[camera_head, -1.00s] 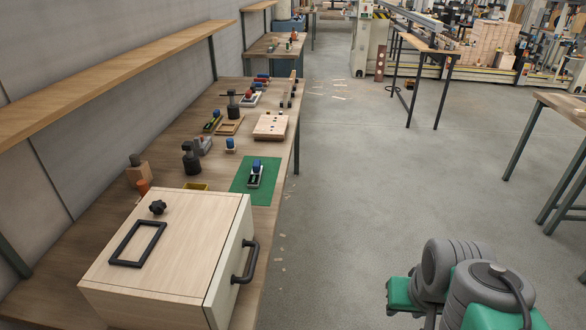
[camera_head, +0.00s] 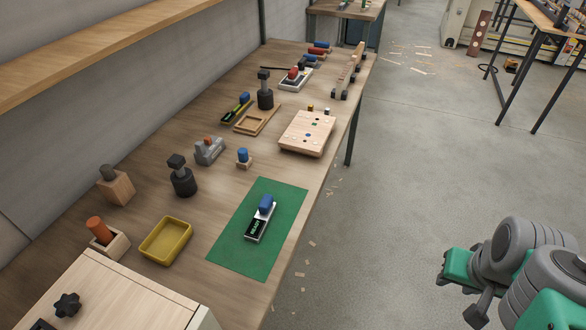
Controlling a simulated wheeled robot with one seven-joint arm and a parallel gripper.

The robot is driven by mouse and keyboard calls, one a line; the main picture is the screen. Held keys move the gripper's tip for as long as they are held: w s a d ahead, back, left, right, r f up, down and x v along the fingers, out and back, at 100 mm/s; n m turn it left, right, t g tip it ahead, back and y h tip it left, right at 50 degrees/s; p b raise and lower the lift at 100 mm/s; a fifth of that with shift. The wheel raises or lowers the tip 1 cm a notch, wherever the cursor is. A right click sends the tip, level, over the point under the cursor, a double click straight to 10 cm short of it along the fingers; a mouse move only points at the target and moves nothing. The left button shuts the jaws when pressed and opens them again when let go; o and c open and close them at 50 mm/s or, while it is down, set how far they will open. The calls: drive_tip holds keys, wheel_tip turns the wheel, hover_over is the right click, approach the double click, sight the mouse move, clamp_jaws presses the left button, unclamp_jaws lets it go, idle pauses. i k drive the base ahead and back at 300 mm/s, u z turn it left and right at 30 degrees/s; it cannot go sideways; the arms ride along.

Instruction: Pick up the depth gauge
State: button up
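A small silver device with a black face and a blue block on top (camera_head: 258,228) lies on a green mat (camera_head: 230,252) near the front of the bench. It looks like the depth gauge, but its marking is too small to read surely. Part of my own arm, grey and green, shows at the lower right, well apart from the bench. My gripper's fingertips do not show.
A yellow tray (camera_head: 146,252) stands left of the mat. A wooden box (camera_head: 120,302) fills the lower left. A dark stamp-like tool (camera_head: 182,180), a small blue-topped piece (camera_head: 243,157) and a pegged wooden board (camera_head: 300,146) stand behind. The floor right of the bench is open.

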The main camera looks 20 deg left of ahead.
sight(255, 228)
drive_tip(key=i, duration=1.55)
drive_tip(key=u, duration=5.15)
drive_tip(key=i, duration=0.5)
drive_tip(key=z, duration=0.05)
